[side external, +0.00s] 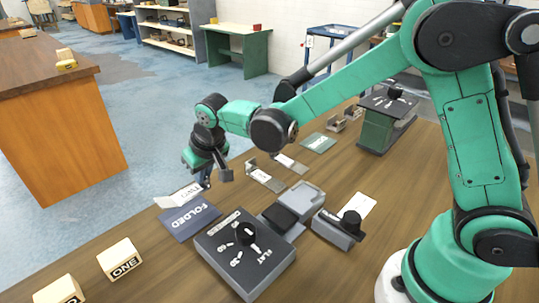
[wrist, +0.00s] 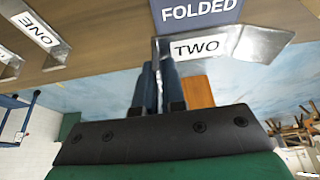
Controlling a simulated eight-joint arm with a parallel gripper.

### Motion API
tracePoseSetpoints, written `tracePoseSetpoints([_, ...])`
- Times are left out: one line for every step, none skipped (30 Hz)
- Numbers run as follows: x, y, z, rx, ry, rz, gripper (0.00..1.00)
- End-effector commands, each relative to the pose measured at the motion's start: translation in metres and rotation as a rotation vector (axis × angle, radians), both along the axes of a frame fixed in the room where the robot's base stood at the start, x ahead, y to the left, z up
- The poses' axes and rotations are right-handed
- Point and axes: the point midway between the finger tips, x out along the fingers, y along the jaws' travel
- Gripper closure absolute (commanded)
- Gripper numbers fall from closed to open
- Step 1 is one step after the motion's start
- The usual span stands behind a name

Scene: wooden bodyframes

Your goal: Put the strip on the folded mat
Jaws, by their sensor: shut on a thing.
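The folded mat (side external: 190,221) is a flat blue panel marked FOLDED near the table's far left edge. It also shows at the top of the wrist view (wrist: 197,12). A bent, silvery metal strip (wrist: 262,45) with a white TWO label is at my gripper (wrist: 160,75). My gripper is shut on the strip's upturned left end in the wrist view. In the side view the strip (side external: 180,196) lies along the mat's far edge, below my gripper (side external: 207,182). I cannot tell whether it touches the mat. The fingers hide part of the held end.
A grey dial box marked FLAT (side external: 245,252) stands beside the mat. Beyond it are a grey block with a black pad (side external: 280,217) and a black-knobbed device (side external: 340,228). Other metal strips (side external: 265,176) and a green plate (side external: 318,143) lie farther right. Wooden ONE blocks (side external: 120,260) stand at lower left.

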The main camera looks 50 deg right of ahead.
Motion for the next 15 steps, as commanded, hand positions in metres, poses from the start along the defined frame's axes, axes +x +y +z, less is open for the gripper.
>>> tracePoseSetpoints([0.0, 0.0, -0.006, 0.0, 0.0, 0.0, 1.0])
tracePoseSetpoints([0.0, 0.0, -0.009, 0.0, 0.0, 0.0, 1.0])
tracePoseSetpoints([0.0, 0.0, -0.011, 0.0, 0.0, 0.0, 1.0])
tracePoseSetpoints([0.0, 0.0, -0.013, 0.0, 0.0, 0.0, 1.0])
tracePoseSetpoints([0.0, 0.0, -0.016, 0.0, 0.0, 0.0, 1.0])
tracePoseSetpoints([0.0, 0.0, -0.021, 0.0, 0.0, 0.0, 1.0])
tracePoseSetpoints([0.0, 0.0, -0.026, 0.0, 0.0, 0.0, 1.0])
tracePoseSetpoints([0.0, 0.0, -0.03, 0.0, 0.0, 0.0, 1.0])
tracePoseSetpoints([0.001, 0.0, -0.036, 0.0, 0.0, 0.0, 1.0])
tracePoseSetpoints([0.0, 0.0, -0.039, 0.0, 0.0, 0.0, 1.0])
tracePoseSetpoints([0.0, 0.0, -0.043, 0.0, 0.0, 0.0, 1.0])
tracePoseSetpoints([0.0, 0.0, -0.046, 0.0, 0.0, 0.0, 1.0])
tracePoseSetpoints([0.0, 0.0, -0.048, 0.0, 0.0, 0.0, 1.0])
tracePoseSetpoints([0.0, 0.0, -0.049, 0.0, 0.0, 0.0, 1.0])
tracePoseSetpoints([0.0, 0.0, -0.049, 0.0, 0.0, 0.0, 1.0])
